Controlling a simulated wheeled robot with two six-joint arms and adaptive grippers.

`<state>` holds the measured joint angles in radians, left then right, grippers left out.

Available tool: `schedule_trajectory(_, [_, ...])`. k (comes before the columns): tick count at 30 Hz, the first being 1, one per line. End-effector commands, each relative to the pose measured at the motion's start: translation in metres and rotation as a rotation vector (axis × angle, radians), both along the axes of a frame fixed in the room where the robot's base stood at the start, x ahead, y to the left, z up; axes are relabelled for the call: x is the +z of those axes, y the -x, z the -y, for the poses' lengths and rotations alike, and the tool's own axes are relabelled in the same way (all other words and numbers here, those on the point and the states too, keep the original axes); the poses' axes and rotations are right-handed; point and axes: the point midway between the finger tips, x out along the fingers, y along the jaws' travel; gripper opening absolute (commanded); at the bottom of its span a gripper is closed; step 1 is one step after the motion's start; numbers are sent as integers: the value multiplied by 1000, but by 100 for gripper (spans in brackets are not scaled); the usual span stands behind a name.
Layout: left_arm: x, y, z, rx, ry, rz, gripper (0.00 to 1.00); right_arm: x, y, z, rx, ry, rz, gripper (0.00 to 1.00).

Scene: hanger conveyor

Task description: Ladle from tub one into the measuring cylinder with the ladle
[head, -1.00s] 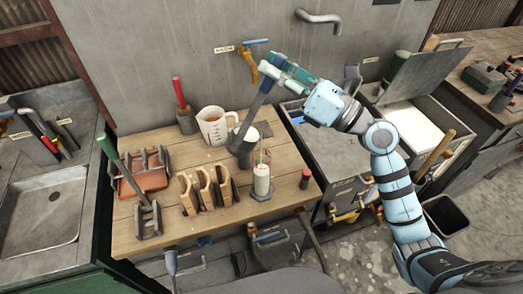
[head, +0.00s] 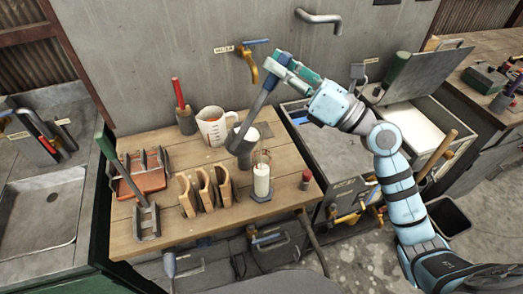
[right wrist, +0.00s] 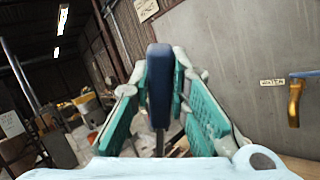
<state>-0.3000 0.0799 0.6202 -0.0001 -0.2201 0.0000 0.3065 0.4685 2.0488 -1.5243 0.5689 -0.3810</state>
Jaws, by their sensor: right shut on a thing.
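My right gripper (head: 287,68) is shut on the dark handle (head: 262,97) of the ladle, near its top; the handle also stands between the teal fingers in the right wrist view (right wrist: 159,85). The ladle's grey cup (head: 240,143) hangs low, between the jug and the white cylinder; I cannot see into it or tell whether it touches the table. A slim whitish cylinder (head: 262,180), perhaps the measuring cylinder, stands upright on a dark base at the table's front right. A tub with grey contents (head: 338,150) stands right of the table; I cannot tell which tub is tub one. My left gripper is not in view.
A wooden rack (head: 205,190), a reddish tray (head: 142,180) and a red-handled tool (head: 179,92) are also on the table (head: 160,225). A second tub with white contents (head: 412,125) is farther right. A tap (head: 248,65) projects from the wall.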

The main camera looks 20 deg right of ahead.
Motion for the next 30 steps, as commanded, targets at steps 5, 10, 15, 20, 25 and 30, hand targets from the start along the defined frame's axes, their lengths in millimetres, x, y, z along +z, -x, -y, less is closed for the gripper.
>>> schedule_trajectory(5, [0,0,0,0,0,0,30,1,0,0,0,-2,2,0])
schedule_trajectory(10, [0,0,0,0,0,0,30,1,0,0,1,-2,1,0])
schedule_trajectory(15, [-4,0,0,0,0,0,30,-1,0,2,-1,-12,1,0])
schedule_trajectory(20, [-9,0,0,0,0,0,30,-3,0,5,0,-33,0,0])
schedule_trajectory(25, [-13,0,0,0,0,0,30,-3,0,9,0,-51,-2,0])
schedule_trajectory(30, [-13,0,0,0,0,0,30,-2,0,10,0,-55,-2,0])
